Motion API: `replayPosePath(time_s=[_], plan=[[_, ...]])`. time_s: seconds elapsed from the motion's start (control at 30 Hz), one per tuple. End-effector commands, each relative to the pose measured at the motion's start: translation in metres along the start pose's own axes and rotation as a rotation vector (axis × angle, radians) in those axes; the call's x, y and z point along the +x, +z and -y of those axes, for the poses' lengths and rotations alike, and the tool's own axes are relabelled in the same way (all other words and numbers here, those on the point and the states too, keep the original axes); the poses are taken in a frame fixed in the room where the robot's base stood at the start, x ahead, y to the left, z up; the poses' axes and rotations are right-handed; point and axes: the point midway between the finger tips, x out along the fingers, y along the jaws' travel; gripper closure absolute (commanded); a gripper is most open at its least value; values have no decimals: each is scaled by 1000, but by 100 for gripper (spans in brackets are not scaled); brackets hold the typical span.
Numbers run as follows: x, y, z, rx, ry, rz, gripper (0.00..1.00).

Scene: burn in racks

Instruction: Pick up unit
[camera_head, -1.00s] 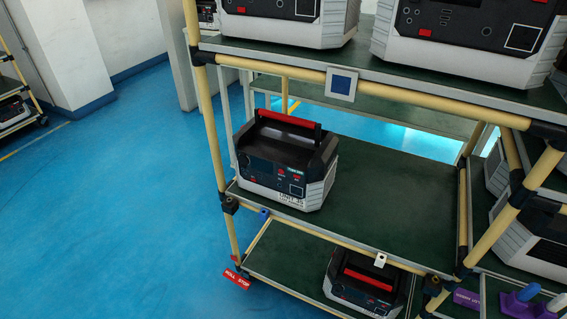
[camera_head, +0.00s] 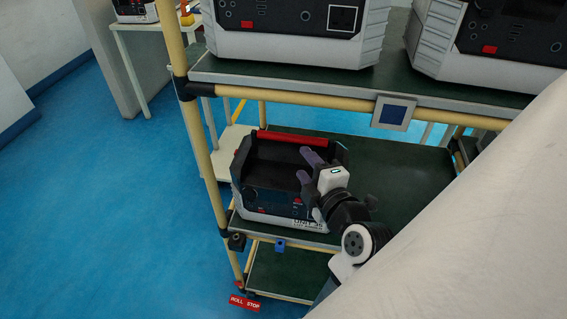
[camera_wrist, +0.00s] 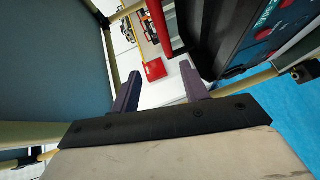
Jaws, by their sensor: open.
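The unit (camera_head: 262,205), a black and grey box with a red top handle (camera_head: 290,136), stands upright at the left end of the rack's middle shelf. My gripper (camera_head: 309,168) is open and empty at the unit's right front, its purple fingers apart. My arm hides part of the unit's right side. In the wrist view, the unit's dark panel (camera_wrist: 268,38) fills the upper right, and the red handle (camera_wrist: 159,24) lies beyond the fingertips (camera_wrist: 160,74). Nothing is between the fingers; I cannot tell the exact gap to the handle.
Grey-and-black units (camera_head: 290,35) stand on the upper shelf (camera_head: 250,78) above my gripper. A yellow rack post (camera_head: 203,150) rises left of the unit. The middle shelf right of the unit (camera_head: 410,170) looks clear. Blue floor (camera_head: 110,200) is open at left.

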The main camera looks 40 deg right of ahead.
Motion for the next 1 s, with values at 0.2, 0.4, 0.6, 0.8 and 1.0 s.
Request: replayPosePath(time_s=[0.2, 0.4, 0.6, 0.8, 1.0], plan=[[0, 15, 10, -38, -33, 18, 55], [41, 15, 10, -37, -31, 16, 55], [66, 16, 11, -38, -30, 19, 55], [82, 17, 8, -36, -31, 18, 55], [112, 20, 8, -37, -31, 20, 55]])
